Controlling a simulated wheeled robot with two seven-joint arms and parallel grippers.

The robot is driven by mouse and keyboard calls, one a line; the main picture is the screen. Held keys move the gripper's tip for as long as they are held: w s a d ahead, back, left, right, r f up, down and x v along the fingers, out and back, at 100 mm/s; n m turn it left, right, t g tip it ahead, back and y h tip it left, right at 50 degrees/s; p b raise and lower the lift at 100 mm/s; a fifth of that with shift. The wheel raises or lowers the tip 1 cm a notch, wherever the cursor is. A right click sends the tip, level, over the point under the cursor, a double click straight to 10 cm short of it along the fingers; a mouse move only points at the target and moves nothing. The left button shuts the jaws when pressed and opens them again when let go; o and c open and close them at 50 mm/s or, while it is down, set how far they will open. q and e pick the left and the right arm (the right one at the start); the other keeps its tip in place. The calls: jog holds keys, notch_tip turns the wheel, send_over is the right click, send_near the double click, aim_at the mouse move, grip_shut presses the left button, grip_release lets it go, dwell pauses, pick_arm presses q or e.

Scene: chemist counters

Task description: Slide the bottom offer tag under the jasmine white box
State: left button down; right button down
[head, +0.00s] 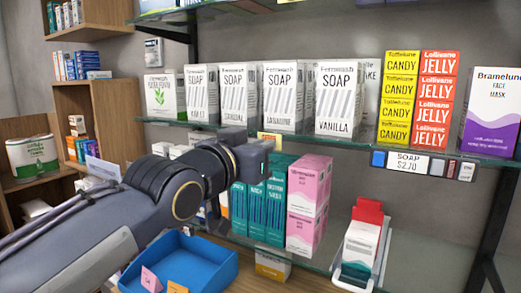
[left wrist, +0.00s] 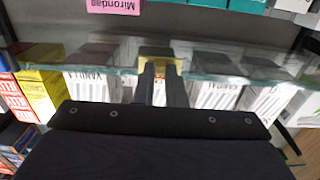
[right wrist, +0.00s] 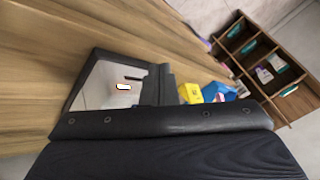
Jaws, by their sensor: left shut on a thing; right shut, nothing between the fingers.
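My left gripper (head: 262,150) is at the front edge of the glass soap shelf, its fingertips shut on a yellow tag (head: 270,138). In the left wrist view the yellow tag (left wrist: 157,58) is between the fingers at the glass edge. White soap boxes stand in a row above, including a vanilla box (head: 338,97) and, left of it, a white box (head: 283,97) whose small label I cannot read surely. I cannot tell which is jasmine. A pink tag (head: 150,279) and an orange tag (head: 177,287) are at the blue tray. My right gripper (right wrist: 163,85) is shut and empty.
Candy boxes (head: 397,97) and jelly boxes (head: 435,98) stand right on the shelf, above a soap price label (head: 408,161). Below are teal boxes (head: 262,210) and pink boxes (head: 308,205). The blue tray (head: 215,265) sits on the counter.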

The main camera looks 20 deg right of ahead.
pick_arm(q)
jog(key=shift+s+d, duration=0.2)
jog(key=shift+s, duration=0.05)
jog(key=c, duration=1.5)
grip_release()
jog(key=shift+a, duration=0.1)
jog(key=b+v, duration=0.2)
jog(key=v, duration=0.5)
jog(key=shift+s+a, duration=0.2)
jog(key=shift+a, duration=0.1)
